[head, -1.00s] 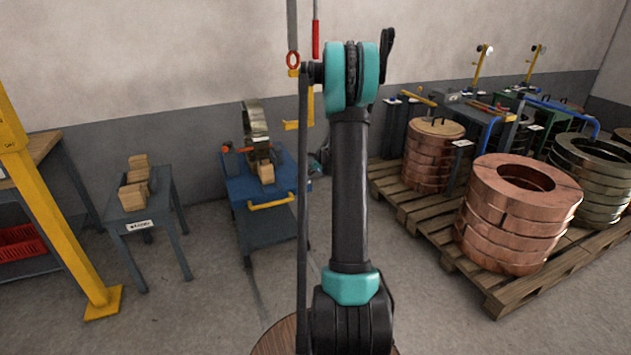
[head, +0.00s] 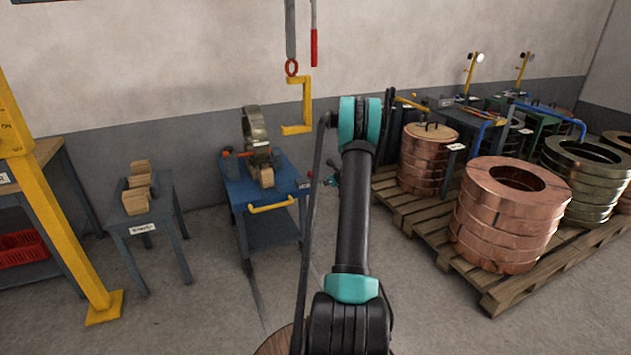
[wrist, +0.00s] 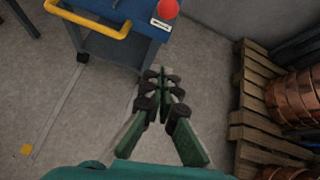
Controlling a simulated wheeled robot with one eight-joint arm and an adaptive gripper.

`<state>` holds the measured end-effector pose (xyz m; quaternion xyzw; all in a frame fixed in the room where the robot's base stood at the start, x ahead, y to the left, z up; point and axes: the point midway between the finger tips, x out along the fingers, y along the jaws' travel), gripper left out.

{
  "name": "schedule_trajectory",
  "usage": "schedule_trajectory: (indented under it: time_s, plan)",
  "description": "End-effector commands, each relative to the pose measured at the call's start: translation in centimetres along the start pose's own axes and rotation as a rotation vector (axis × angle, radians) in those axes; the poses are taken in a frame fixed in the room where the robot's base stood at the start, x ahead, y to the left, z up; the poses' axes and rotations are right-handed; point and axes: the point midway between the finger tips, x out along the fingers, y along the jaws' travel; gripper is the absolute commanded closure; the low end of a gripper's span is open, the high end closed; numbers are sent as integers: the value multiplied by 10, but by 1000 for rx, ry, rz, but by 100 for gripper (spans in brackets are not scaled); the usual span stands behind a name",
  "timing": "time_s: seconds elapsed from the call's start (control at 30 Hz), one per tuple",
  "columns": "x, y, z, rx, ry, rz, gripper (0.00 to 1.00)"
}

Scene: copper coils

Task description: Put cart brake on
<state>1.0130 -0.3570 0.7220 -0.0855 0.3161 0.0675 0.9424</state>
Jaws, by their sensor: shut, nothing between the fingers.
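The blue cart (head: 235,190) stands against the back wall, left of my arm, with a yellow handle (head: 270,204) at its front. A steel coil ring stands upright on it. In the wrist view, the cart's corner (wrist: 150,42) shows at the top, with its yellow handle (wrist: 88,20). A round red knob (wrist: 168,9) sits at that corner above a white label (wrist: 161,23). My gripper (wrist: 160,76) is shut and empty, below and apart from the knob in the wrist view. In the head view it shows small and partly hidden, right of the cart.
A yellow C-hook (head: 302,105) hangs behind the cart beside my arm. A pallet (head: 430,235) with copper coils (head: 510,215) stands to the right. A small table (head: 150,225) with wooden blocks and a yellow post (head: 60,210) stand to the left.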

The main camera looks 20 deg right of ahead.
Motion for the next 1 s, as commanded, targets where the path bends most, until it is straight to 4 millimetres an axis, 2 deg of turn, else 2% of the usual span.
schedule_trajectory:
  time_s: [0.13,0.27,0.77,0.83,1.0]
  plan:
    - [3,0,0,-1,0,1,100]
    - [16,1,0,-3,0,1,100]
    - [103,1,0,-3,0,1,100]
    - [104,1,14,-3,-1,1,100]
    - [108,1,32,-2,0,1,100]
